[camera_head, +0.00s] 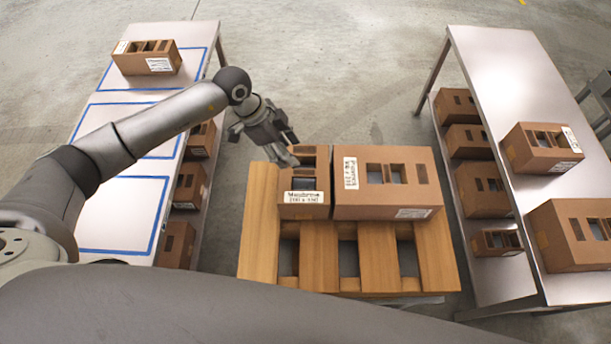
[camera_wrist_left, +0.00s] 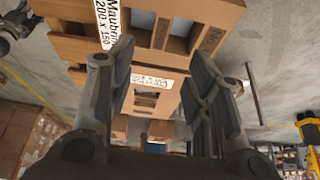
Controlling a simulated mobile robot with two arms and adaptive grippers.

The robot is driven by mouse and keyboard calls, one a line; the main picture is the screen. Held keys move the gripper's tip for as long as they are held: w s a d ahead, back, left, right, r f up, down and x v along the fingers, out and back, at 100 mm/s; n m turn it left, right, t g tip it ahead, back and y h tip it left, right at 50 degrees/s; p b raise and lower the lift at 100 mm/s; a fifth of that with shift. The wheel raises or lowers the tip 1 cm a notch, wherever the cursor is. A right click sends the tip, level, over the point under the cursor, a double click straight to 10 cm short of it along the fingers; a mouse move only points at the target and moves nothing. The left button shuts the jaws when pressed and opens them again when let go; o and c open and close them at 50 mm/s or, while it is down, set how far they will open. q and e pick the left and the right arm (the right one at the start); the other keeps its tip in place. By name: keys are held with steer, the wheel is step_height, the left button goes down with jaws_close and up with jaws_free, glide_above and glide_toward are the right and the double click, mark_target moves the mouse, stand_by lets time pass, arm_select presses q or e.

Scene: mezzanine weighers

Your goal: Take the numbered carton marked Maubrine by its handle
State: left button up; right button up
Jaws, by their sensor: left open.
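The Maubrine carton (camera_head: 288,184) is a small brown box with a white "Maubrine" label on its near edge and dark openings in its top. It sits on the left part of a wooden pallet (camera_head: 258,245). In the left wrist view the carton (camera_wrist_left: 182,8) shows close at the top, label at left, with a brown strip between its openings. My left gripper (camera_head: 290,150) is at the far left end of the carton, open and empty. In the wrist view its two fingers (camera_wrist_left: 163,60) stand apart below the carton's openings. Contact cannot be told. My right gripper is not in view.
A larger labelled carton (camera_head: 385,202) stands directly right of the Maubrine carton. A left table (camera_head: 135,190) with blue outlines holds one carton (camera_head: 146,66). A right table (camera_head: 490,75) holds cartons on top and below. Bare floor (camera_head: 340,60) lies behind the pallet.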

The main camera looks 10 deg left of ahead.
mark_target(304, 172)
arm_select(q)
steer(key=shift+a+f+b, duration=0.15)
steer(key=shift+f+b, duration=0.4)
steer(key=shift+f, duration=0.05)
steer(key=b+x, duration=0.3)
steer(key=x, duration=0.1)
steer(key=shift+f+b, duration=0.1)
steer(key=shift+b, duration=0.3)
steer(key=shift+d+f+b, duration=0.25)
steer(key=shift+f+b, duration=0.05)
steer(key=shift+b, duration=0.05)
steer(key=b+x, duration=0.5)
steer(key=shift+a, duration=0.1)
steer(key=shift+r, duration=0.1)
steer(key=shift+c, duration=0.4)
